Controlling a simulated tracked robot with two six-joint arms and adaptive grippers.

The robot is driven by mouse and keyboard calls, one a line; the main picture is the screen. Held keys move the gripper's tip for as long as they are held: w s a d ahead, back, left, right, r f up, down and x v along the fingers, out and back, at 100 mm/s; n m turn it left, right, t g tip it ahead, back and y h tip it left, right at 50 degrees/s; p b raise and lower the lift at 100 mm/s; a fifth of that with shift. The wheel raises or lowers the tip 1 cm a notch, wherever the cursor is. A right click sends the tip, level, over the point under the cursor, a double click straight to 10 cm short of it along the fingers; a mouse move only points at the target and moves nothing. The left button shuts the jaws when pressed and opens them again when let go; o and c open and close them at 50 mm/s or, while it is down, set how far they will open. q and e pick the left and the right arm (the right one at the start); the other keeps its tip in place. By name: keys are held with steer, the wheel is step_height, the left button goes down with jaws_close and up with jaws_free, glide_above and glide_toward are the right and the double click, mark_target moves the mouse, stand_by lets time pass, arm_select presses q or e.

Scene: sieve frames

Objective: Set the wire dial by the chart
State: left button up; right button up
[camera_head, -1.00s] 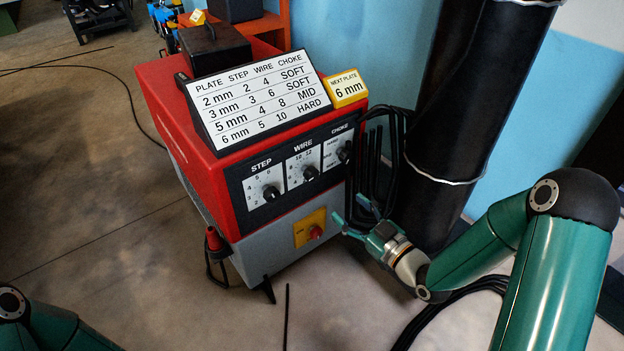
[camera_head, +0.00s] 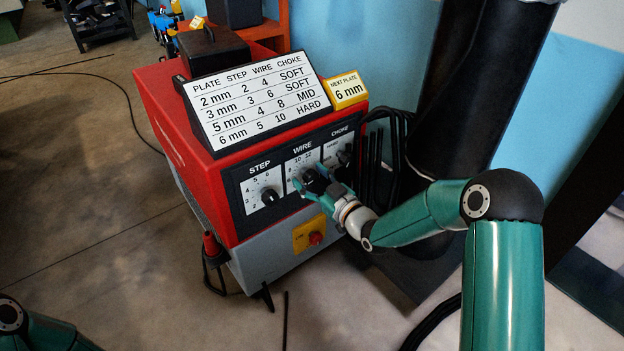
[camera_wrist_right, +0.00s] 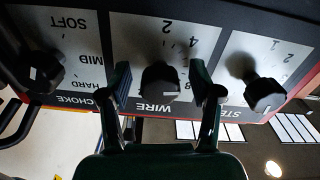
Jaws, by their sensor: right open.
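The red and grey machine (camera_head: 165,130) carries a white chart (camera_head: 255,103) with PLATE, STEP, WIRE and CHOKE columns. Its 6 mm row reads 5, 10, HARD. A yellow sign (camera_head: 347,89) reads NEXT PLATE 6 mm. The black wire dial (camera_wrist_right: 160,82) sits between the step dial (camera_head: 269,197) and the choke dial (camera_wrist_right: 40,72). My right gripper (camera_head: 311,181) is open at the wire dial. In the right wrist view its fingers stand on either side of that dial, with small gaps showing. My left gripper is out of view.
A red knob on a yellow plate (camera_head: 302,236) sits below the dials, under my right gripper. A black column (camera_head: 460,100) and hanging cables (camera_head: 372,150) stand right of the machine. A black box (camera_head: 214,50) rests on top, behind the chart.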

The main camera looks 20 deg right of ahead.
steer(key=c, duration=1.2)
steer(key=shift+o, duration=0.2)
steer(key=shift+m, duration=0.4)
steer(key=m+b, duration=0.1)
steer(key=m, duration=0.1)
steer(key=shift+m, duration=0.3)
steer(key=m, duration=0.8)
steer(key=shift+r, duration=0.1)
steer(key=shift+m, duration=2.3)
